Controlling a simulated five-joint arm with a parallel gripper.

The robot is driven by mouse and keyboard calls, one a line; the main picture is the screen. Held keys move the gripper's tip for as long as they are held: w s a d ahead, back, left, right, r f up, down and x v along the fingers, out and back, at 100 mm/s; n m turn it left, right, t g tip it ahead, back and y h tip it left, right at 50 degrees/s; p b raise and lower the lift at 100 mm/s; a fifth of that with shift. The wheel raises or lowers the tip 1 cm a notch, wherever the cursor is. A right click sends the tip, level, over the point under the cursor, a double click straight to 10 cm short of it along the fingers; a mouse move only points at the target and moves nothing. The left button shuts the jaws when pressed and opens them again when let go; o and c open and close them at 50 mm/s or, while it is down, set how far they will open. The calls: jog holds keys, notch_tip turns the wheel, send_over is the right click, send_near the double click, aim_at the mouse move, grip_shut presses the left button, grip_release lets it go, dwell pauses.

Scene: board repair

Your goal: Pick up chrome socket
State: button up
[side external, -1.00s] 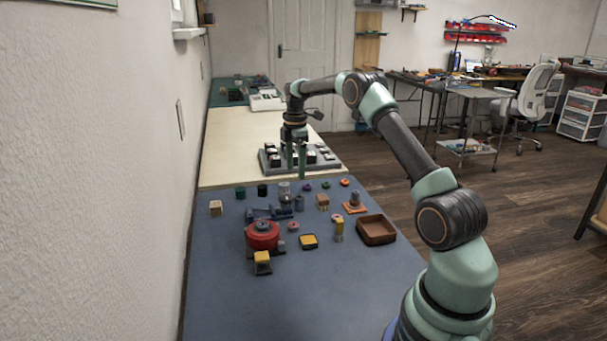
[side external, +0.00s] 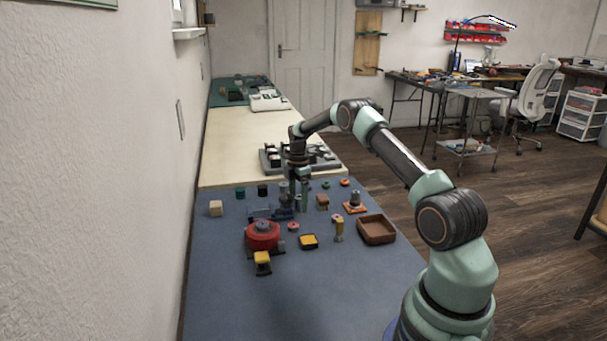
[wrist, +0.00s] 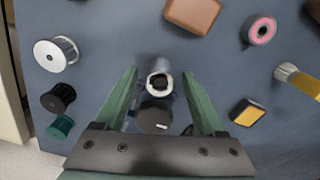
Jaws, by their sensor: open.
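The chrome socket (wrist: 160,82) stands on the blue mat (wrist: 110,20) in the wrist view, a shiny ring with a dark opening facing up. My gripper (wrist: 159,73) is open, with one green finger on each side of the socket and a gap to each. A dark round cap (wrist: 154,117) sits close behind the socket, near the palm. In the side external view my gripper (side external: 294,202) points down among the parts, and its fingers largely hide the socket there. I cannot tell how far the fingertips are above the mat.
A silver spool (wrist: 56,53) and a black knob (wrist: 58,98) lie left of the fingers. A yellow-topped block (wrist: 247,112) and a brush (wrist: 297,80) lie right. In the side external view, a red round part (side external: 262,238) and a brown tray (side external: 376,230) stand nearer the camera.

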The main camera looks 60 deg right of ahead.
aim_at(298, 197)
jog(key=shift+f, duration=0.5)
grip_shut()
jog(key=shift+r, duration=0.15)
notch_tip(298, 197, up, 20)
dwell(0.3)
dwell(0.5)
